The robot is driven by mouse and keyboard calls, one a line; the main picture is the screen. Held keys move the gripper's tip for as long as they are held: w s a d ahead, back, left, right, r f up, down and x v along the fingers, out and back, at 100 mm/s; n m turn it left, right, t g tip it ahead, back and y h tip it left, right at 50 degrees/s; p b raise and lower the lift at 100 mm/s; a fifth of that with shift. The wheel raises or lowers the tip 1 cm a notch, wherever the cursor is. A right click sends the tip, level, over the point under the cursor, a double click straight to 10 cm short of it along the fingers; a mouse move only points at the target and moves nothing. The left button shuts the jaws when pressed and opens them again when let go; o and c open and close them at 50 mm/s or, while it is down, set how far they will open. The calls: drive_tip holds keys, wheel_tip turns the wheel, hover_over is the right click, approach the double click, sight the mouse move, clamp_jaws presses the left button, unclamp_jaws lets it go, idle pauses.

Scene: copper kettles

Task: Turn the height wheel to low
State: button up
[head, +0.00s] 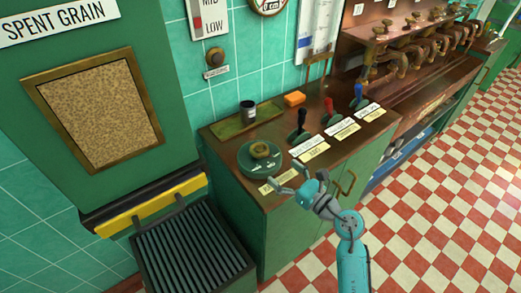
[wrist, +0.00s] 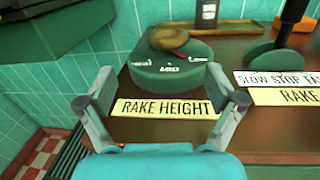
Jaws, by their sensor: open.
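The height wheel is a brass knob (head: 261,150) on a round green base (head: 264,166) with white marks, on the near left of the brown counter. In the wrist view the knob (wrist: 170,38) sits at the back of the green base (wrist: 168,68); the middle mark seems to read MID. A RAKE HEIGHT label (wrist: 165,108) lies in front of it. My gripper (head: 286,180) is open and empty, just in front of the wheel. In the wrist view its fingers (wrist: 160,103) stand apart on either side of the label, short of the knob.
Levers with black (head: 301,120), red (head: 329,106) and blue (head: 358,92) handles stand to the right. A dark cup (head: 248,110) and an orange block (head: 294,99) are behind. A gauge marked MID and LOW (head: 210,22) hangs on the wall. A dark grated bin (head: 190,255) stands at left.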

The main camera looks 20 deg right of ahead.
sight(267, 155)
drive_tip(key=shift+w+d+n, duration=0.35)
drive_tip(key=shift+w+n, duration=0.05)
drive_tip(key=shift+w, duration=0.2)
drive_tip(key=x, duration=1)
drive_tip(key=shift+w+a, duration=0.1)
drive_tip(key=shift+w, duration=0.15)
